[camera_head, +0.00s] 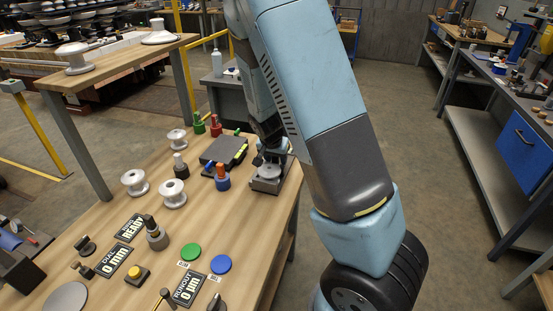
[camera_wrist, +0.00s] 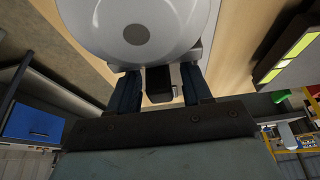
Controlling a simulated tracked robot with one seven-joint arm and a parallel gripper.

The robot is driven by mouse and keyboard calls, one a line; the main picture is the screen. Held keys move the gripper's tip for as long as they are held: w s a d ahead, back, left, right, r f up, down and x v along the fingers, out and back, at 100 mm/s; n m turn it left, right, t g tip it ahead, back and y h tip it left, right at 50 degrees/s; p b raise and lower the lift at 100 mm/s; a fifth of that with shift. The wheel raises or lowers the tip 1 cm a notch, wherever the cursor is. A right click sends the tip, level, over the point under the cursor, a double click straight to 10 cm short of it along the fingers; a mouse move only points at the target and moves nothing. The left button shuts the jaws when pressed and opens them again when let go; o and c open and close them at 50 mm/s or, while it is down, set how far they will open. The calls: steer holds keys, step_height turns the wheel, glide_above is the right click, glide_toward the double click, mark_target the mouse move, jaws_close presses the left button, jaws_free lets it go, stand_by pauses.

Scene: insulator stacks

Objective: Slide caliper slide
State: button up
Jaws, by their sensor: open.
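My gripper (camera_head: 270,158) is at the far right edge of the wooden table, over a grey fixture (camera_head: 266,186) with a round metal disc (camera_head: 270,172). In the wrist view, my gripper (camera_wrist: 160,84) has its two dark blue fingers apart, with a small dark block (camera_wrist: 158,86) between them. A gap shows beside the block, so the fingers do not visibly clamp it. A large pale disc (camera_wrist: 136,35) fills the top of that view, just beyond the fingertips. I cannot tell for certain which part is the caliper slide; my arm and gripper hide part of the fixture.
A dark box (camera_head: 222,150) and an orange-topped blue post (camera_head: 222,178) stand just left of the fixture. White insulators (camera_head: 172,193), green (camera_head: 191,252) and blue (camera_head: 221,264) discs and label plates spread over the wooden table (camera_head: 235,225). Open floor lies right of it.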

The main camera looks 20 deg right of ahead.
jaws_close()
stand_by(0.4)
